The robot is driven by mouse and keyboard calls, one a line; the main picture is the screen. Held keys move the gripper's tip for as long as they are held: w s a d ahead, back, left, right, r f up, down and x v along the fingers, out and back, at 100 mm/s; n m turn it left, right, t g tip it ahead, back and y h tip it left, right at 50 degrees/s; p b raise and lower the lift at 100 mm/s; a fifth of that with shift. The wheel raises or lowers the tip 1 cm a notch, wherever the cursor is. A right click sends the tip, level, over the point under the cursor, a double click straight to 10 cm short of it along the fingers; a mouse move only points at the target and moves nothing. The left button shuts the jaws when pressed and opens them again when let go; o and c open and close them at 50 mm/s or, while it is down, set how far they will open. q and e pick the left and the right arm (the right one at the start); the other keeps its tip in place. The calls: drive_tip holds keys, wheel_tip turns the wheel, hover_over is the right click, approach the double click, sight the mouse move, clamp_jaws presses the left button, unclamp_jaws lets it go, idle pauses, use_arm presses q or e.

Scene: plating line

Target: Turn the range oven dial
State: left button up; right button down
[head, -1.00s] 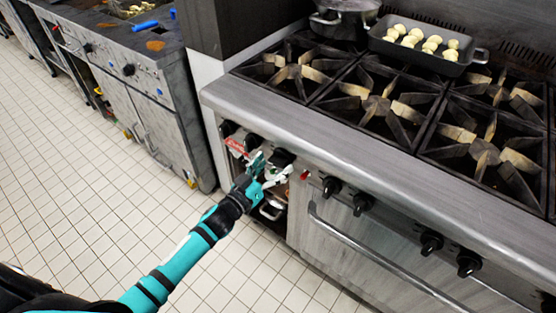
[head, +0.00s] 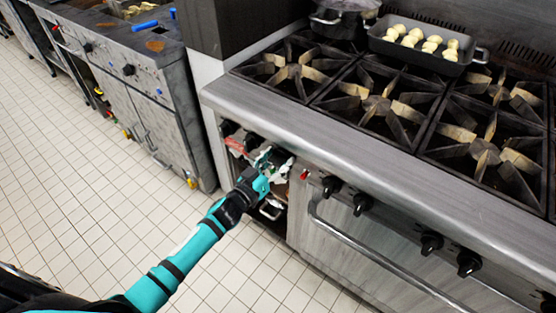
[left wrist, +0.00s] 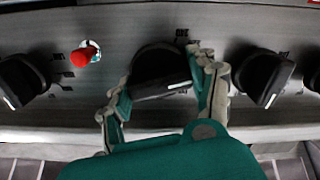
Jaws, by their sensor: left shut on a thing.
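The oven dial, a black knob with a pale mark (left wrist: 160,72), is in the middle of the left wrist view on the range's grey front panel. My left gripper (left wrist: 163,82) is shut on it, one finger at its left side and one at its right. The dial's pointer bar lies nearly level, slightly tilted. In the head view my left gripper (head: 270,160) is at the left part of the range front, and its fingers largely hide the dial. My right gripper is not in view.
Other black knobs flank the dial (left wrist: 22,82) (left wrist: 263,78), close to my fingers. A red light (left wrist: 84,56) is at upper left. The range top holds burner grates (head: 380,105), a tray of dough balls (head: 425,55) and a dark pot (head: 340,22). Tiled floor (head: 110,170) is free.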

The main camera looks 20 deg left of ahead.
use_arm(q)
drive_tip(key=shift+m, duration=0.4)
drive_tip(key=m, duration=0.3)
drive_tip(key=shift+m, duration=0.4)
drive_tip(key=m, duration=0.5)
drive_tip(key=shift+d, duration=0.1)
drive_tip(key=m+b, duration=0.1)
drive_tip(key=m, duration=0.5)
drive_tip(key=shift+s+f, duration=0.1)
drive_tip(key=shift+f, duration=0.05)
drive_tip(key=m+b, duration=0.1)
drive_tip(key=m, duration=0.4)
drive_tip(key=shift+d, duration=0.1)
drive_tip(key=shift+m, duration=0.4)
drive_tip(key=o, duration=1.1)
